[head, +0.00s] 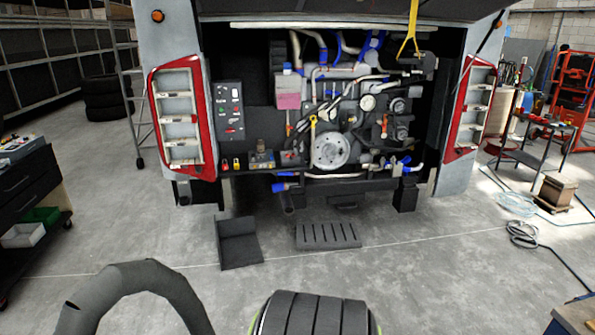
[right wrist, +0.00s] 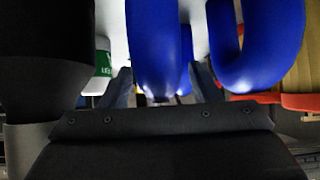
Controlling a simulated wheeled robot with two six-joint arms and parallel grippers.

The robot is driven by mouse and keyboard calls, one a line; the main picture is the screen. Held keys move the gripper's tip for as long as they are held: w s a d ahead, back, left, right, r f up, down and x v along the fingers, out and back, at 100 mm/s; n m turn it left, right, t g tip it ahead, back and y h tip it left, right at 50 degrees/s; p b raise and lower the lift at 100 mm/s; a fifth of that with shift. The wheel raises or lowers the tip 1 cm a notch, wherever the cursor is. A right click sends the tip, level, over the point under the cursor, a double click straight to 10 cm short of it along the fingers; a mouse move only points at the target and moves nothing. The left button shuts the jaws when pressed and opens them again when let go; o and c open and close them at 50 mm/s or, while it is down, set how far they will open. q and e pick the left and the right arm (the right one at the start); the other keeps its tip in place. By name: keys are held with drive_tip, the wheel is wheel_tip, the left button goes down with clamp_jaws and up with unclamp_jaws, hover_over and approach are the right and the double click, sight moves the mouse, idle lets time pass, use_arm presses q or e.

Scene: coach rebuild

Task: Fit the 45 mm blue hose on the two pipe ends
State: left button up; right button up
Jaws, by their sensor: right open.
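In the right wrist view my right gripper (right wrist: 160,82) is open. A thick blue hose (right wrist: 152,40) stands between its two fingers, and the fingers do not look closed on it. A second blue hose, curved in a U (right wrist: 258,50), is just right of the fingers. I cannot tell which is the 45 mm one. In the head view, pipes with blue couplings run through the coach's open engine bay (head: 335,135). A blue coupling (head: 284,187) sits at its lower left. I cannot tell which two pipe ends are meant. Neither gripper shows in the head view.
In the right wrist view a dark cylinder (right wrist: 45,45) and a white-and-green container (right wrist: 100,65) are close on the left. A red edge (right wrist: 285,100) lies at right. In the head view a dark curved tube (head: 130,280) fills the lower left. The floor (head: 400,255) before the coach is mostly open.

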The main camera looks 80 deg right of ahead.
drive_tip(key=c, duration=1)
wheel_tip(320, 180, up, 2)
drive_tip(key=p, duration=0.2)
drive_tip(key=shift+r+p, duration=0.25)
drive_tip(key=shift+p, duration=0.05)
drive_tip(key=shift+c, duration=0.2)
drive_tip(key=shift+r+p, duration=0.5)
drive_tip(key=shift+r, duration=1.25)
